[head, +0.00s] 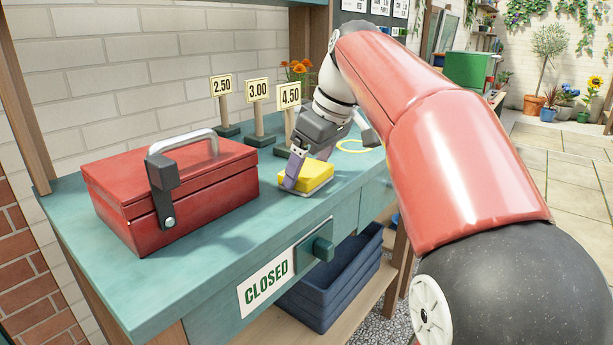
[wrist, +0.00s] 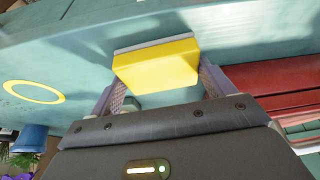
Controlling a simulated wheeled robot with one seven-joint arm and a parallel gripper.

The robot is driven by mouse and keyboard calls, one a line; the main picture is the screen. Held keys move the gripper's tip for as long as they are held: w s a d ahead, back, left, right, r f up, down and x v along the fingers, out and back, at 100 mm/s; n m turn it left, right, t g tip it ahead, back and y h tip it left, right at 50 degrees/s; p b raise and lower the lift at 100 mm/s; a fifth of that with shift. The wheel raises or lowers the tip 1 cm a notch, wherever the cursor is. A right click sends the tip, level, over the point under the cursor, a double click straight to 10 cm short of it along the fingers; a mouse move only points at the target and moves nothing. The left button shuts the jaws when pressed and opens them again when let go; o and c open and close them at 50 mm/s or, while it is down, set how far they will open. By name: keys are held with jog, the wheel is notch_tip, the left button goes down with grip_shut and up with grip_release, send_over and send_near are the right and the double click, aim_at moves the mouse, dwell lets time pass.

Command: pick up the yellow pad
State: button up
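The yellow pad (head: 316,177) is a small block with a thin pale grey layer on its underside. It is at the counter top, right of the red toolbox; I cannot tell whether it is clear of the surface. My gripper (head: 304,175) reaches down to it from behind, with one finger across its left end and the other largely hidden in the head view. In the wrist view, the pad (wrist: 157,65) fills the space between the two fingers (wrist: 160,80), one against each end, with no clear gap.
A red toolbox (head: 170,190) with a grey handle stands left on the teal counter (head: 215,275). Price signs (head: 258,91) stand behind the pad. A yellow ring (head: 358,145) lies to the right, near my arm. The counter's front, with a closed sign (head: 266,283), is nearest.

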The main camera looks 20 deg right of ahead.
jog(key=c, duration=0.5)
jog(key=shift+o, duration=0.2)
jog(key=shift+r, duration=0.1)
